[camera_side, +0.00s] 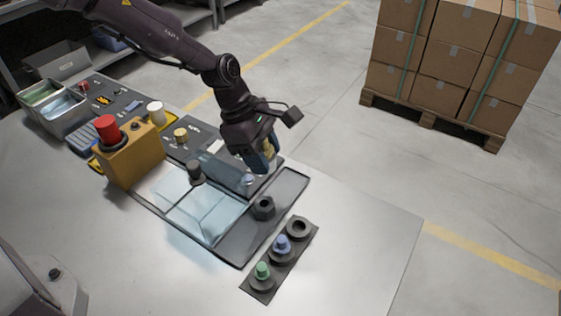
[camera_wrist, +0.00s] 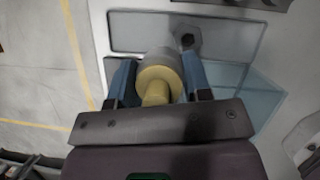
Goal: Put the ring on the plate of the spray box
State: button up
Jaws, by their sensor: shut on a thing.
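My gripper (camera_side: 262,163) is in the air above the far part of the spray box. In the wrist view its blue fingers (camera_wrist: 160,68) are shut on a round piece with a grey body and a yellow face and stem (camera_wrist: 156,88). The side view mostly hides this piece. The spray box has a clear hood (camera_side: 195,212) and a grey, dark-rimmed plate (camera_side: 290,185) to its right. A dark hexagonal piece (camera_side: 263,208) stands on the plate and also shows in the wrist view (camera_wrist: 187,38). I cannot tell which piece is the ring.
A dark strip (camera_side: 258,291) right of the box holds round dark seats, two with green and blue pegs. A yellow box with a red button (camera_side: 107,130), dark panels and bins (camera_side: 62,112) stand at left. The table's right front is clear. Cartons (camera_side: 450,52) stand beyond.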

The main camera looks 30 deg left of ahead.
jog(key=s+a+r, duration=0.1)
jog(key=s, duration=0.1)
jog(key=s+a+r, duration=0.1)
jog(key=s, duration=0.2)
jog(key=s+a+r, duration=0.1)
jog(key=s, duration=0.1)
jog(key=shift+s+r, duration=0.2)
jog(key=shift+r, duration=0.05)
jog(key=shift+s+a+r, duration=0.1)
jog(key=shift+s+r, duration=0.05)
jog(key=shift+r, duration=2.45)
jog(key=s+a+n+t+y, duration=0.2)
jog(key=a+n+t+y, duration=0.2)
jog(key=a+n, duration=1.2)
jog(key=shift+a+f+m, duration=0.3)
jog(key=shift+f+m, duration=0.05)
jog(key=shift+f, duration=2.45)
jog(key=shift+a+f+m, duration=0.3)
jog(key=shift+f+m, duration=0.1)
jog(key=shift+f, duration=2.4)
jog(key=shift+a+f+m, duration=0.3)
jog(key=shift+f+m, duration=0.05)
jog(key=shift+f, duration=2.45)
jog(key=shift+f, duration=0.55)
jog(key=o, duration=1)
